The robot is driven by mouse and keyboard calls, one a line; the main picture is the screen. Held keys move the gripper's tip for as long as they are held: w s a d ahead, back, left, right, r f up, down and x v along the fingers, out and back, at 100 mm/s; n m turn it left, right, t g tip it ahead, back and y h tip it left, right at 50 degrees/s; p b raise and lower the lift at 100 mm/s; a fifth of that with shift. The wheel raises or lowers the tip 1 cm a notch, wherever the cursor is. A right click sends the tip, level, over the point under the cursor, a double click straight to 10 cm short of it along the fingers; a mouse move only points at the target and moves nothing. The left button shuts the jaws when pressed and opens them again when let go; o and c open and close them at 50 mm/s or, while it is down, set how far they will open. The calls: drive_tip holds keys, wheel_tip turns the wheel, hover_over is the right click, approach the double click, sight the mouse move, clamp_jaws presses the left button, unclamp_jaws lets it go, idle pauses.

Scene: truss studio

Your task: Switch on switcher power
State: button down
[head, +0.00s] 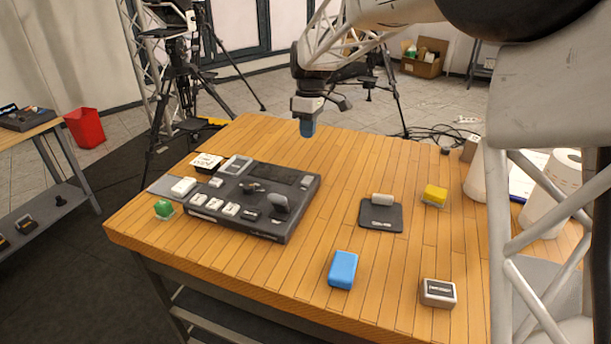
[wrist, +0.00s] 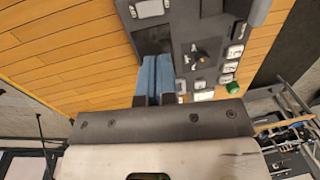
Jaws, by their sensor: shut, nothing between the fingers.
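The switcher (head: 292,232) is a dark grey panel on the left half of the wooden table. The labels are too small to read, so I cannot tell which control is the power. My gripper (head: 307,128), with blue fingertips, is shut and empty above the table, behind the switcher's back right side. In the wrist view the blue fingers (wrist: 155,76) overlap the switcher (wrist: 186,22).
A green block (head: 164,208) and a white block (head: 183,187) lie left of the switcher. To its right are a dark pad (head: 381,217), a yellow block (head: 434,195), a blue block (head: 342,270) and a grey box (head: 438,293). White rolls (head: 555,180) stand far right.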

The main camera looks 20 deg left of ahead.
sight(307, 180)
drive_tip(key=f, duration=0.4)
drive_tip(key=s+f, duration=0.1)
drive_tip(key=f, duration=0.9)
drive_tip(key=shift+s, duration=0.35)
drive_tip(key=shift+s+f+t, duration=0.1)
drive_tip(key=shift+f+t, duration=0.1)
drive_tip(key=shift+t, duration=0.1)
drive_tip(key=shift+w+r, duration=0.1)
drive_tip(key=shift+w, duration=0.2)
drive_tip(key=shift+w+r, duration=0.25)
drive_tip(key=shift+w, duration=0.25)
